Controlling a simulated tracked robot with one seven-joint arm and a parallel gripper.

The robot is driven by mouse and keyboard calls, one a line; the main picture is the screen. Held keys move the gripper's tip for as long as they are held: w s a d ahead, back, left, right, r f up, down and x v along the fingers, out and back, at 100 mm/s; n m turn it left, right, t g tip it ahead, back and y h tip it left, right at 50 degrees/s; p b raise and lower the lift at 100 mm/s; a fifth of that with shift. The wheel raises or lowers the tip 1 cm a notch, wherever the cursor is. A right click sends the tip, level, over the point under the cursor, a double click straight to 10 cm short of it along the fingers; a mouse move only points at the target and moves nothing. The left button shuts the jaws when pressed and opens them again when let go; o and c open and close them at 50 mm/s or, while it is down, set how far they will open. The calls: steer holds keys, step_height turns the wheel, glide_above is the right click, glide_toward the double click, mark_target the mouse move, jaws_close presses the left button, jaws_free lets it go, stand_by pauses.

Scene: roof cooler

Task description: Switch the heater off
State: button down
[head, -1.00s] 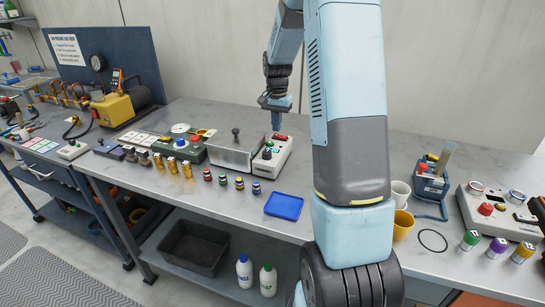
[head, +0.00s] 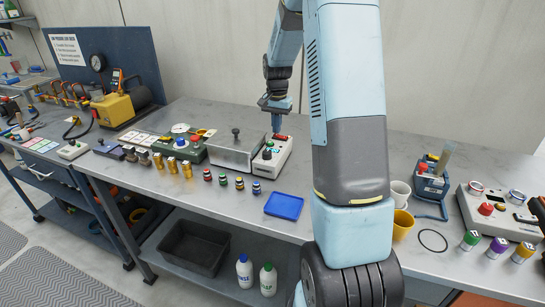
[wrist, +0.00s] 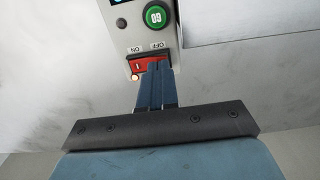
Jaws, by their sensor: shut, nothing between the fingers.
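A white control box (head: 271,157) stands on the bench beside a metal-covered unit (head: 235,147). In the wrist view the box (wrist: 118,42) has a green GO button (wrist: 155,15) and a red rocker switch (wrist: 137,66). Upside-down ON and OFF labels sit beside the rocker, ON to the left and OFF to the right. My gripper (head: 276,131) is shut and empty, pointing down at the box's far end. In the wrist view its fingertips (wrist: 158,68) are over the OFF side of the rocker and hide part of it. I cannot tell whether they touch it.
A green unit (head: 180,148) stands to the left. Cups (head: 402,224) and another control box (head: 488,212) are to the right. My arm hides the bench's middle.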

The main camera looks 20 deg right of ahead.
steer(key=shift+f, duration=0.5)
stand_by(0.3)
steer(key=shift+r, duration=3.5)
